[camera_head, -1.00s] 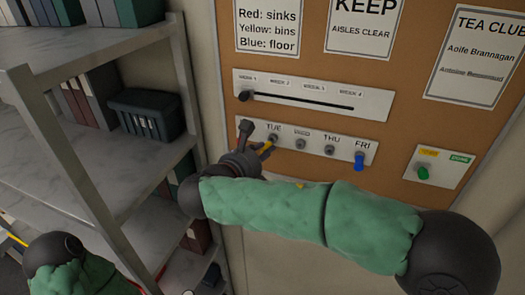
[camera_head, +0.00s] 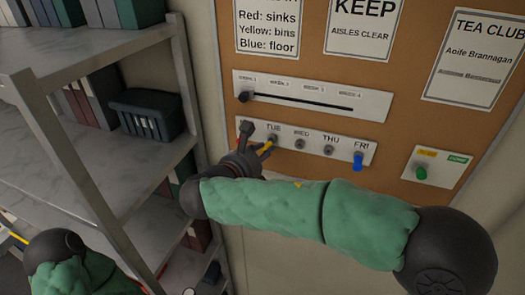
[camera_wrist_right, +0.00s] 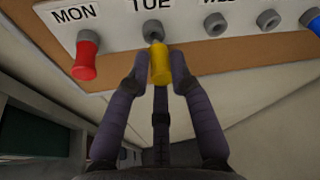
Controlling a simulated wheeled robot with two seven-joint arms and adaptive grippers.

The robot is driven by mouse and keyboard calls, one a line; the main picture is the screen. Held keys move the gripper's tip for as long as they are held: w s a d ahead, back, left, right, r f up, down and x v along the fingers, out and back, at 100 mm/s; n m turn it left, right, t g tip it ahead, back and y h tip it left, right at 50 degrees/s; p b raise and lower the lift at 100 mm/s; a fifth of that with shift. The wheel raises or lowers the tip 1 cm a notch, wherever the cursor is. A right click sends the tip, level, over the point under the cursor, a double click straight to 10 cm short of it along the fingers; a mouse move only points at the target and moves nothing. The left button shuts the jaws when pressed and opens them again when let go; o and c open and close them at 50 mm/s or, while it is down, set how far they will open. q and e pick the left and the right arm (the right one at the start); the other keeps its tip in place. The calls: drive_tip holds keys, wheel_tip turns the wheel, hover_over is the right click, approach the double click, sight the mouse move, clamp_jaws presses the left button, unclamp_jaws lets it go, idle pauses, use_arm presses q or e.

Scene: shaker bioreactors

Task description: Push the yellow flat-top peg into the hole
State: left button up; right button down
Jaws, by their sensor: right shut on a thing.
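My right gripper (camera_wrist_right: 160,68) is shut on the yellow peg (camera_wrist_right: 158,63), one finger on each side. In the right wrist view the peg's far end is just below the grey-rimmed TUE hole (camera_wrist_right: 152,28) and close to it. I cannot tell whether they touch. In the head view the right gripper (camera_head: 260,155), yellow peg (camera_head: 266,148) and TUE hole (camera_head: 272,138) are close together at the strip's left part. My left arm shows at the lower left, but its gripper is out of view.
A red peg (camera_wrist_right: 86,55) sits at MON and a blue peg (camera_head: 358,162) at FRI. WED (camera_head: 300,144) and THU (camera_head: 329,150) are empty. A slider panel (camera_head: 310,97) is above, a green-knob panel (camera_head: 437,168) at right, and a shelf rack (camera_head: 80,150) at left.

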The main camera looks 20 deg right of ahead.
drive_tip(key=shift+w+d+p, duration=0.3)
drive_tip(key=shift+w+p, duration=0.1)
drive_tip(key=shift+w, duration=0.1)
idle(0.8)
idle(0.5)
drive_tip(key=shift+w+d+p, duration=0.25)
drive_tip(key=shift+w+p, duration=0.1)
drive_tip(key=shift+p, duration=0.2)
idle(0.6)
drive_tip(key=c, duration=1)
unclamp_jaws()
drive_tip(key=shift+s+a, duration=0.1)
drive_tip(key=v, duration=1.1)
drive_tip(key=shift+s+a+r, duration=0.1)
drive_tip(key=shift+s+a, duration=0.1)
drive_tip(key=shift+s, duration=0.1)
